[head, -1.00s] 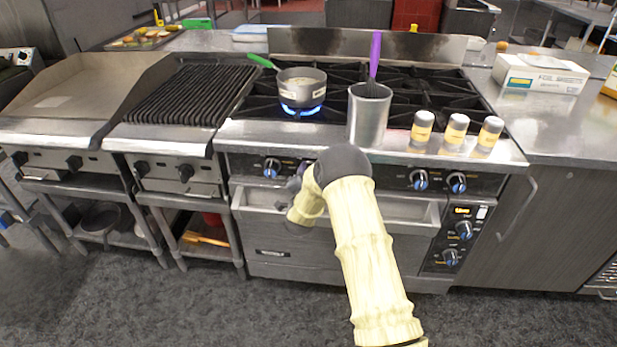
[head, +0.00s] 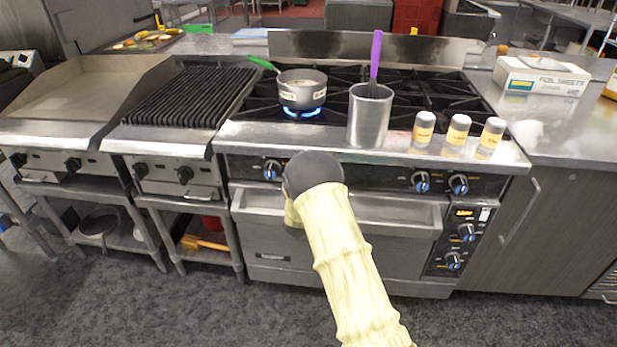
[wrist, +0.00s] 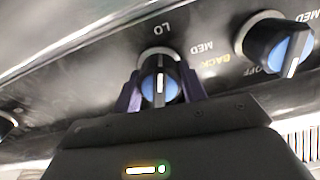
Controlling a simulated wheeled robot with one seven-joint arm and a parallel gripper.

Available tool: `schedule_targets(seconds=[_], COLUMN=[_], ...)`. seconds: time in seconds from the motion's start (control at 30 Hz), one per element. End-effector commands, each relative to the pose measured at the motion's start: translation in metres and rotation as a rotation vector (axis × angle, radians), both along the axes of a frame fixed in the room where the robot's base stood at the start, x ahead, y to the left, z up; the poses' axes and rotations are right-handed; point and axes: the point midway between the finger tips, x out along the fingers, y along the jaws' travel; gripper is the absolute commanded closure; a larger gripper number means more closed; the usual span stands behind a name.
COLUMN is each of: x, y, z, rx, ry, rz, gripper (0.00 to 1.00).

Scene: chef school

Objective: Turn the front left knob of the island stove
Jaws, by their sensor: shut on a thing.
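The island stove (head: 400,155) has a front panel with a row of blue-faced knobs. In the wrist view my gripper (wrist: 160,92) has its purple fingers on both sides of one knob (wrist: 160,78) and is shut on it. That knob's white mark is about upright in the picture, with LO lettering above it. A second knob (wrist: 280,45) is to the right, free, its mark tilted. In the head view a knob (head: 272,169) shows left of my arm; the gripper and the held knob are hidden behind my arm's dark joint.
A small pot (head: 302,93) sits over a blue flame at the stove's left. A metal canister (head: 369,115) with a purple-handled whisk and several shakers (head: 457,131) stand along the front ledge. An oven handle tray (head: 395,212) juts out below the knobs.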

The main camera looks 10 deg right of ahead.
Motion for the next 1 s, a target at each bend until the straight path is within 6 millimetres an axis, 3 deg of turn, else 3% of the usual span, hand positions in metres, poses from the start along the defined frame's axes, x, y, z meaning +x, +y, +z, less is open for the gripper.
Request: schedule_targets(seconds=[0.47, 0.5, 0.6, 1.0], x=[-0.0009, -0.0010, -0.0008, -0.0045], y=[0.0020, 0.0019, 0.0015, 0.0020], z=[-0.0036, -0.0036, -0.0031, -0.0012], rx=[-0.018, -0.018, -0.018, -0.018], ry=[0.014, 0.014, 0.013, 0.009], rz=[0.003, 0.003, 0.003, 0.000], gripper=[0.81, 0.54, 0.37, 0.37])
